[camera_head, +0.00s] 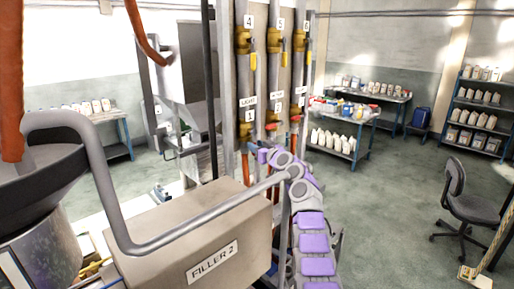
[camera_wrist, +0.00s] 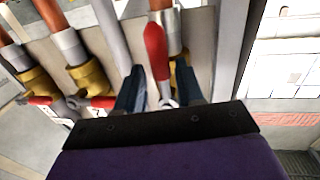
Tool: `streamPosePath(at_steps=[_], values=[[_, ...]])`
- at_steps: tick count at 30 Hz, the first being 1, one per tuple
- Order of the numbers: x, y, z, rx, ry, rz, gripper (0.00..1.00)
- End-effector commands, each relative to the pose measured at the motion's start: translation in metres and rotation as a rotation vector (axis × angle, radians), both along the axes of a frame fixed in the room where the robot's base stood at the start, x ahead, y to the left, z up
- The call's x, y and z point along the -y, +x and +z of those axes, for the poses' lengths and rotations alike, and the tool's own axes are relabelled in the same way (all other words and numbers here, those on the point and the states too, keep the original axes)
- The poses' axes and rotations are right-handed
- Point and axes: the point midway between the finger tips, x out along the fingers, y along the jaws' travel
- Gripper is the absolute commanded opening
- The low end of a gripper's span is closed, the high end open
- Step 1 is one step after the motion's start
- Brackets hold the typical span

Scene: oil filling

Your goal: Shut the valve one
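Three lower valves marked 1 (camera_head: 246,131), 2 (camera_head: 273,122) and 3 (camera_head: 297,112) sit on vertical pipes in the head view. My gripper (camera_head: 263,155) is just below valves 1 and 2. In the wrist view its two dark fingers (camera_wrist: 160,78) stand apart, with a red valve lever (camera_wrist: 155,52) between them and gaps on both sides. This lever runs along its pipe, over a brass body (camera_wrist: 178,56) partly hidden behind it. Its number is not visible there. Two other brass valves (camera_wrist: 88,76) (camera_wrist: 38,84) have red levers lying across their pipes.
The steel box marked FILLER 2 (camera_head: 212,245) and its bent grey pipe (camera_head: 105,190) stand close on the left. Upper valves (camera_head: 273,40) have yellow levers. A bottle table (camera_head: 340,140), shelves (camera_head: 480,115) and a chair (camera_head: 468,205) are behind. Floor at right is mostly clear.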

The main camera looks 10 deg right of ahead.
Motion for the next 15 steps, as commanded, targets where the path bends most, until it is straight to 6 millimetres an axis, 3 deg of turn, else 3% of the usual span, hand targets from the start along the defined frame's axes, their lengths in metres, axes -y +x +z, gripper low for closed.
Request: streamPosePath(at_steps=[11, 15], values=[[0.0004, 0.0001, 0.0000, 0.000, 0.000, -0.001, 0.01], [0.0006, 0.0002, 0.0000, 0.000, 0.000, -0.001, 0.00]])
